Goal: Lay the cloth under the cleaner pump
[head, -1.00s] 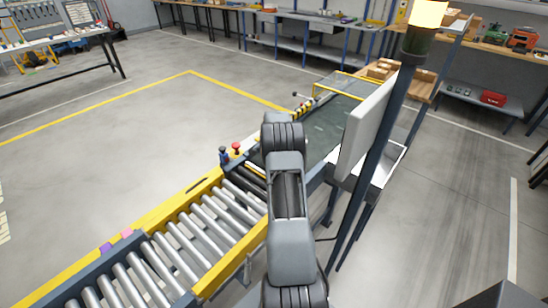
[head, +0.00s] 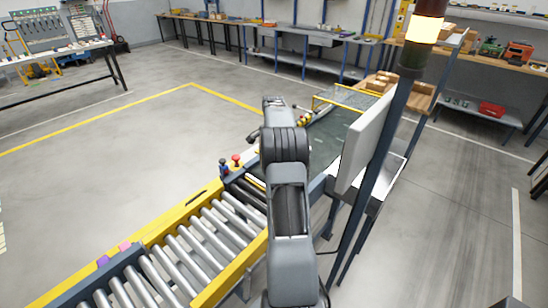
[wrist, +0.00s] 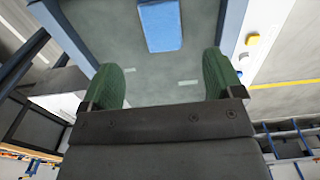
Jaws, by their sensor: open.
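In the wrist view, a flat blue rectangle (wrist: 160,25) that looks like the cloth lies on a dark grey-green belt surface at the top of the picture. My gripper (wrist: 160,78) is open and empty, its two green finger pads wide apart. The blue piece lies beyond the fingertips, between their lines, and is not touched. In the head view I cannot make out the cloth; my arm covers part of the belt (head: 325,145). I cannot pick out the cleaner pump with certainty in either view.
A roller conveyor (head: 185,245) with yellow rails runs to the lower left. A red knob (head: 236,160) and a small blue item (head: 223,167) stand at its edge. A grey panel (head: 362,140) and a post with a lit lamp (head: 425,28) stand right of my arm.

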